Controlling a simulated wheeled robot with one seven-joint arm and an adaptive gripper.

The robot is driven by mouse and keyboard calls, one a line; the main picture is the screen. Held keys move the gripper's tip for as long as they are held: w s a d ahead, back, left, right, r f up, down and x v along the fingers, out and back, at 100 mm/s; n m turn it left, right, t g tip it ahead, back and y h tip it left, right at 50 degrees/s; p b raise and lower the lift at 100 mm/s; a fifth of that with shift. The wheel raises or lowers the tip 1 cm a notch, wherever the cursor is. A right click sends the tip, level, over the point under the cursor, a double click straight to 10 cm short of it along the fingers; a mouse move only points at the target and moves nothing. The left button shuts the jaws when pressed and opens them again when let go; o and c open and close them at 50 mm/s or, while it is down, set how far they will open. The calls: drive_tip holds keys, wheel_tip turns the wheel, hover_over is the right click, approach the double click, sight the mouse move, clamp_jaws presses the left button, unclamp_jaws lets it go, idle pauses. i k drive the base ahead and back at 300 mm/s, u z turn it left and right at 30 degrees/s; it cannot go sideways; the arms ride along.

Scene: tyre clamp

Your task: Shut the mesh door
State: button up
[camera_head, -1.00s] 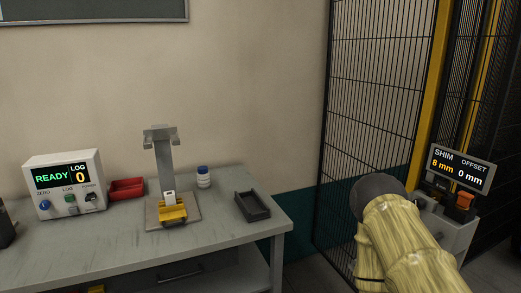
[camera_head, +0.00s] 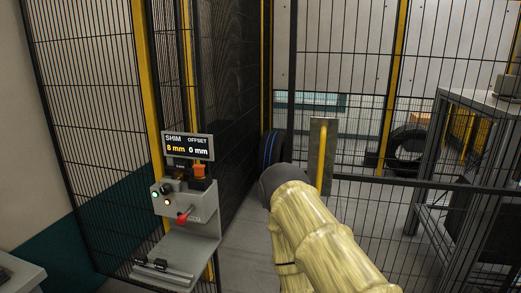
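A black mesh panel with a mid rail (camera_head: 400,184) spans the right half of the head view. It carries a grey plate with a yellow upright handle (camera_head: 322,155), and looks like the mesh door. Its dark edge post (camera_head: 292,75) stands left of the plate. I cannot tell how far it is open. My yellow-sleeved arm reaches up from the bottom, and its dark rounded end overlaps the area just below left of the handle. My gripper is not visible, and I see no contact with the door.
A grey control stand (camera_head: 188,225) with a display (camera_head: 189,146) reading 8 mm and 0 mm stands left. A fixed-looking mesh panel (camera_head: 95,120) is behind it. Tyres (camera_head: 270,148) (camera_head: 405,150) show behind mesh. A grey table (camera_head: 480,105) is at right.

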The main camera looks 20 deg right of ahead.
sight(320, 173)
drive_tip(key=z, duration=1.75)
drive_tip(key=k, duration=0.6)
drive_tip(key=z, duration=0.4)
drive_tip(key=i, duration=1.25)
drive_tip(key=u, duration=0.35)
